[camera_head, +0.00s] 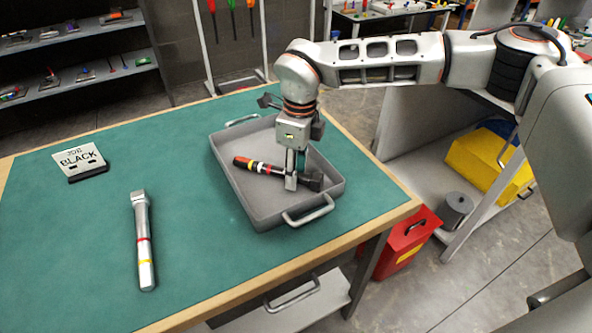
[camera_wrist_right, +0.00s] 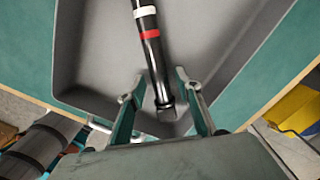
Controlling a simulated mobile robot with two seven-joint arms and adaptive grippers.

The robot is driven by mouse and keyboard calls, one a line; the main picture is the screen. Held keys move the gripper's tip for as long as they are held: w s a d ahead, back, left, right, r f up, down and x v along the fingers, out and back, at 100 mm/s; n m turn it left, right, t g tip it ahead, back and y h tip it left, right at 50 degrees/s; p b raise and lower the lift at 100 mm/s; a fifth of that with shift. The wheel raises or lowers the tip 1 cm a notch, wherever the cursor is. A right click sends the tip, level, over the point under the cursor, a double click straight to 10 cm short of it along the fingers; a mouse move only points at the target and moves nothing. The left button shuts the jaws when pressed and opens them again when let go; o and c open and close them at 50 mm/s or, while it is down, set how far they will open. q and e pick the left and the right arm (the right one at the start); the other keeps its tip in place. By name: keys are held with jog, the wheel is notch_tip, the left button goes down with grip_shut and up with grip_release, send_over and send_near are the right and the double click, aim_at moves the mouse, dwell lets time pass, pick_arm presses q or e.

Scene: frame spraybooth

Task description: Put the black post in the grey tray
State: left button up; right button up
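The black post (camera_head: 262,168), with white, red and yellow bands, lies inside the grey tray (camera_head: 258,216), apparently on its floor. It also shows in the right wrist view (camera_wrist_right: 152,54), with its wider end between the fingers. My right gripper (camera_head: 291,178) is low inside the tray, pointing down, at the post's wide end. In the right wrist view its fingers (camera_wrist_right: 162,102) are spread, one on each side of the post, with gaps to it. The head view hides part of the post behind a finger. My left gripper is not in view.
A silver post (camera_head: 143,240) with red and yellow bands lies on the green table (camera_head: 200,270). A sign reading "JOB BLACK" (camera_head: 80,160) stands at the table's left. A red box (camera_head: 405,242) and a yellow box (camera_head: 487,165) are beyond the table's right edge.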

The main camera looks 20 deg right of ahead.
notch_tip(320, 180, up, 12)
jog(key=shift+d+r, duration=0.15)
jog(key=shift+d, duration=0.1)
dwell(0.3)
jog(key=shift+s, duration=0.1)
